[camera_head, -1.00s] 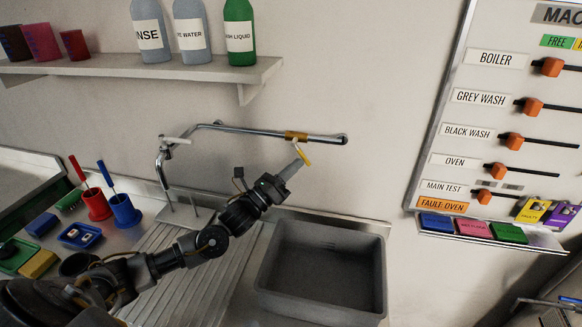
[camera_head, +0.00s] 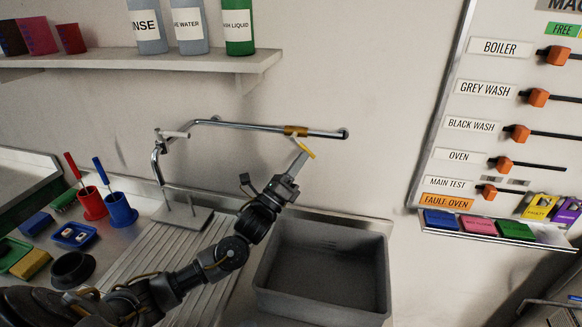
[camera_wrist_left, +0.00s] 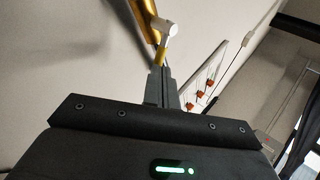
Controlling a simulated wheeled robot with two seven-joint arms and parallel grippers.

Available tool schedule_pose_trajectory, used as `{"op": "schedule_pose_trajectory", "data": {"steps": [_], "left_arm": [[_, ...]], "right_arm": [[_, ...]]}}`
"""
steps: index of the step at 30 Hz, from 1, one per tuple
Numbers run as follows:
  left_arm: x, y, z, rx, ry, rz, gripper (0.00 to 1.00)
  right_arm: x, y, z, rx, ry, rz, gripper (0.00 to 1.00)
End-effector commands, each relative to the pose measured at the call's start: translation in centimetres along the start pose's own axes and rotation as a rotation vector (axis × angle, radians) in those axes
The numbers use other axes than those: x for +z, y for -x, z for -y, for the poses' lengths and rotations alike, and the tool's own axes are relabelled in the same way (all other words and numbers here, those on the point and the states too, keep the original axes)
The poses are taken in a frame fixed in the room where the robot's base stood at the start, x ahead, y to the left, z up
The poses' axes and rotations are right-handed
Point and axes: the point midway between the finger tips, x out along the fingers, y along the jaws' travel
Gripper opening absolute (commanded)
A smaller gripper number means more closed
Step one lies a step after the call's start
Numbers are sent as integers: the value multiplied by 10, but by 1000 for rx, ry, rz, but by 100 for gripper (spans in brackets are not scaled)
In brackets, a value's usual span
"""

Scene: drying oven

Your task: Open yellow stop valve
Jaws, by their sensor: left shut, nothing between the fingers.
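The yellow stop valve (camera_head: 296,130) sits on a chrome pipe against the wall, above the grey sink. Its yellow-tipped lever (camera_head: 305,147) points down and to the right. My left gripper (camera_head: 300,160) is shut and empty, its fingertips just below the lever. Whether the fingers touch the lever cannot be told. My right gripper is not in view.
The sink basin (camera_head: 325,265) lies below the arm. A chrome tap (camera_head: 160,160) stands to the left of the valve. A shelf with bottles (camera_head: 190,60) is above left, and a board with orange sliders (camera_head: 505,130) is on the right wall.

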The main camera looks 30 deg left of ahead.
Motion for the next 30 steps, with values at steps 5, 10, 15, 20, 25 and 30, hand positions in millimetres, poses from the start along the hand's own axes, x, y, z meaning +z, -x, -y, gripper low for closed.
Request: {"op": "schedule_pose_trajectory", "data": {"steps": [5,10,15,20,25,30], "left_arm": [[-3,-6,6,-1,48,50,0],[-4,-13,13,-1,48,49,0],[-5,-18,18,0,46,48,0],[-6,-22,22,0,47,47,0],[-5,-24,24,0,46,46,0],[-5,-26,25,0,45,47,0]], "right_arm": [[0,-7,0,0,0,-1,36],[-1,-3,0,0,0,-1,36],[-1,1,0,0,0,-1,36],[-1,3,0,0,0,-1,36],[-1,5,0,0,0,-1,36],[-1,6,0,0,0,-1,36]]}}
